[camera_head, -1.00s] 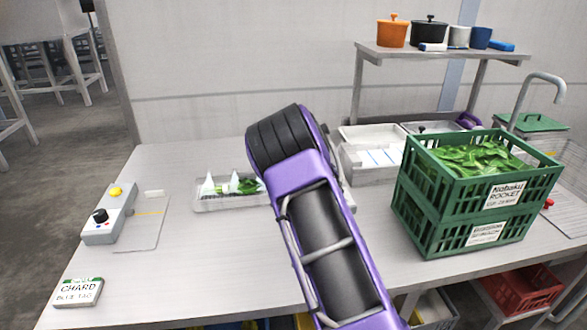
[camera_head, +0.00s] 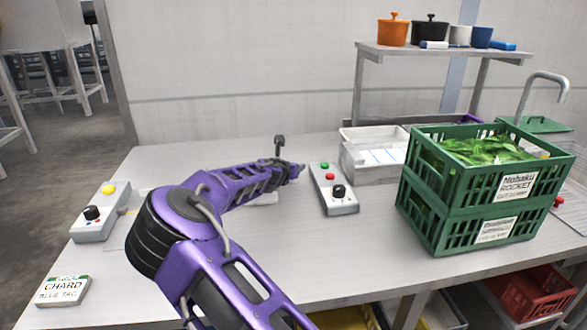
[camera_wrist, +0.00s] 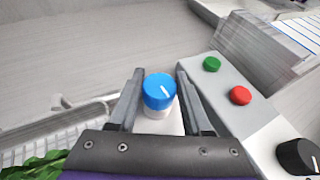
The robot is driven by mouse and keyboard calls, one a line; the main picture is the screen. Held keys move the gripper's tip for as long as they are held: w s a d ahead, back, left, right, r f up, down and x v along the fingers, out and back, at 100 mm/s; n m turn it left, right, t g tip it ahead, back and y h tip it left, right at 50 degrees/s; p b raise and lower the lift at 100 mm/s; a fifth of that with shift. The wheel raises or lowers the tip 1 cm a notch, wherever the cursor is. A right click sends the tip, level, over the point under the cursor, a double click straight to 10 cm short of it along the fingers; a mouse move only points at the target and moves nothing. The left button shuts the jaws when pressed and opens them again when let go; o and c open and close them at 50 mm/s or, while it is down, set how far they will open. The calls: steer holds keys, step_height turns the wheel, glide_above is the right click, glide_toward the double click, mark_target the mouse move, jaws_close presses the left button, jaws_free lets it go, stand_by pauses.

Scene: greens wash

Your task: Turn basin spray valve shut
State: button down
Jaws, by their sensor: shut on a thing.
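A round blue knob (camera_wrist: 159,90) with a white pointer line sits on a pale base in the wrist view. The line slants toward the lower right. My gripper (camera_wrist: 161,76) has one finger on each side of the knob and is shut on it. In the head view my gripper (camera_head: 293,171) is low over the table, just left of a grey control box (camera_head: 342,206); the knob is not clear there. The box has a green button (camera_head: 325,166), a red button (camera_head: 330,177) and a black knob (camera_head: 339,191).
Two stacked green crates (camera_head: 455,234) of leaves stand to the right. A white basin (camera_head: 358,172) is behind the control box. A second box with a yellow button (camera_head: 109,188) and a chard sign (camera_head: 63,291) are at the left. The front middle table is clear.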

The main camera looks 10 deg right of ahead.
steer(key=m+g+h+p, duration=0.2)
steer(key=m+g+h, duration=0.1)
steer(key=m+h, duration=0.1)
steer(key=shift+w+a+r, duration=0.1)
steer(key=shift+r, duration=0.05)
steer(key=shift+m+g+h+p, duration=0.5)
steer(key=shift+m+g+h, duration=0.3)
steer(key=shift+m+g, duration=0.85)
steer(key=shift+f+m+g+h, duration=0.25)
steer(key=shift+m+g+h, duration=0.15)
steer(key=shift+m+g, duration=0.35)
steer(key=shift+c, duration=1.7)
jaws_free()
steer(key=shift+r, duration=0.1)
